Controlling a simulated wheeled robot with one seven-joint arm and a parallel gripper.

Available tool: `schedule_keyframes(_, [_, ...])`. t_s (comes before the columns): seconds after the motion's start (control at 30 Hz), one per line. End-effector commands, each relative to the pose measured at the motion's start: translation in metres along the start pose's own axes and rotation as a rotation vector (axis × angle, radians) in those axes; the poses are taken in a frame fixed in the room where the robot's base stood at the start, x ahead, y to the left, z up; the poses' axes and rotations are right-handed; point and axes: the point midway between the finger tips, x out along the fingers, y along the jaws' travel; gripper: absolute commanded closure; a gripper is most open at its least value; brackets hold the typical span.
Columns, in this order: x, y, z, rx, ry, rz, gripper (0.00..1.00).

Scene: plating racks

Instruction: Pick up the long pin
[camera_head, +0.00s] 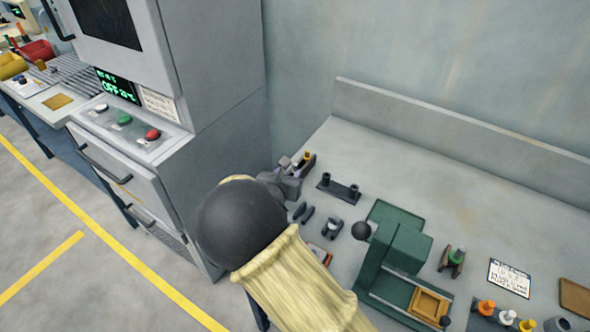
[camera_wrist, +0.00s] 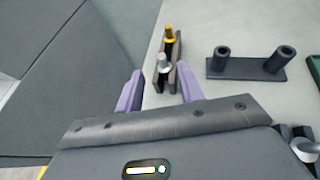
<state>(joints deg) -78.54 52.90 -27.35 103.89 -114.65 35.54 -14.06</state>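In the wrist view, a dark rack (camera_wrist: 173,50) holds two upright pins: a silver-topped pin (camera_wrist: 164,63) nearer my gripper and a yellow-topped pin (camera_wrist: 169,36) behind it. I cannot tell which is the long pin. My gripper (camera_wrist: 158,80) is open, its two purple fingers apart, with the silver-topped pin in line with the gap just beyond the tips. No contact shows.
A dark two-post block (camera_wrist: 250,66) stands right of the rack. A green press (camera_head: 395,255), a green-topped pin in a stand (camera_head: 454,262) and a label card (camera_head: 510,278) lie further right on the worktop (camera_head: 470,190). A grey machine cabinet (camera_head: 225,130) rises close on the left.

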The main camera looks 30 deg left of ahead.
Motion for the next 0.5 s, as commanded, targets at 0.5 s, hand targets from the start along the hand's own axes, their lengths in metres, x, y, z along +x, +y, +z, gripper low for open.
schedule_keyframes(0.5, [0.026,-0.003,-0.001,-0.003,-0.001,-0.002,0.62])
